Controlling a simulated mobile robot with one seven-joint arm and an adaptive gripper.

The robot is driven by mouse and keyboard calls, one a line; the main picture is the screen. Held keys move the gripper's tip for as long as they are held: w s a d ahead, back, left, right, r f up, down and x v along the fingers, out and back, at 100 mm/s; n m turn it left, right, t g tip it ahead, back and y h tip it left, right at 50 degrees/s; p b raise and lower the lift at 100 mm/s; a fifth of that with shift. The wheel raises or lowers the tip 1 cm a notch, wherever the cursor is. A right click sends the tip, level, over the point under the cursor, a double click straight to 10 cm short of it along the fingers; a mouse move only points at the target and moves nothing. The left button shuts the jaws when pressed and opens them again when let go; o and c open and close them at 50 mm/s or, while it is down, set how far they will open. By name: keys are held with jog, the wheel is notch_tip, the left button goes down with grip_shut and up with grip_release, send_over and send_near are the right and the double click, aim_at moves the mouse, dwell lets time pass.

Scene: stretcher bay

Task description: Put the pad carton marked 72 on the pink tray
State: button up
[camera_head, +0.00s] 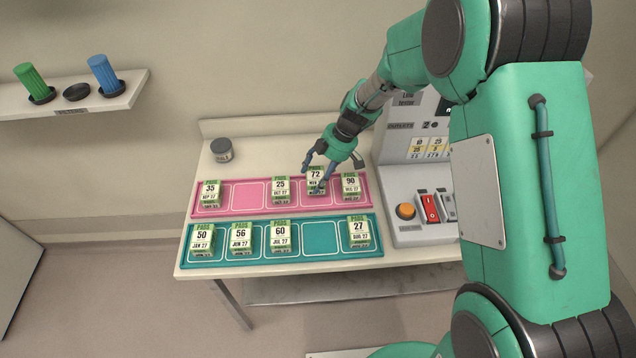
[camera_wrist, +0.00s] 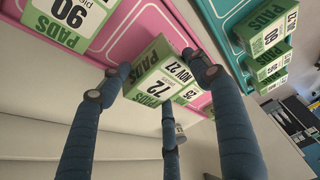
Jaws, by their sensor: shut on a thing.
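The pad carton marked 72 (camera_head: 316,176) is green and white, and its 72 face also shows in the wrist view (camera_wrist: 150,88). My gripper (camera_head: 318,183) is shut on it, with dark blue fingers around it in the wrist view (camera_wrist: 160,84). The carton is at the pink tray (camera_head: 238,194), between the cartons marked 25 (camera_head: 281,190) and 90 (camera_head: 351,187). It looks slightly higher than these two in the head view. I cannot tell whether its base touches the tray.
The carton marked 35 (camera_head: 210,193) stands at the pink tray's left end, beside an empty compartment. The teal tray (camera_head: 320,238) in front holds cartons 50, 56, 60 and 27, with one empty compartment. A grey jar (camera_head: 222,150) stands behind; a device (camera_head: 412,190) stands right.

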jog(key=shift+f, duration=1.8)
jog(key=shift+f+b, duration=0.15)
jog(key=shift+b, duration=0.25)
jog(key=o, duration=1.3)
jog(key=shift+o, duration=0.2)
jog(key=p+v, duration=0.1)
jog(key=v, duration=1.1)
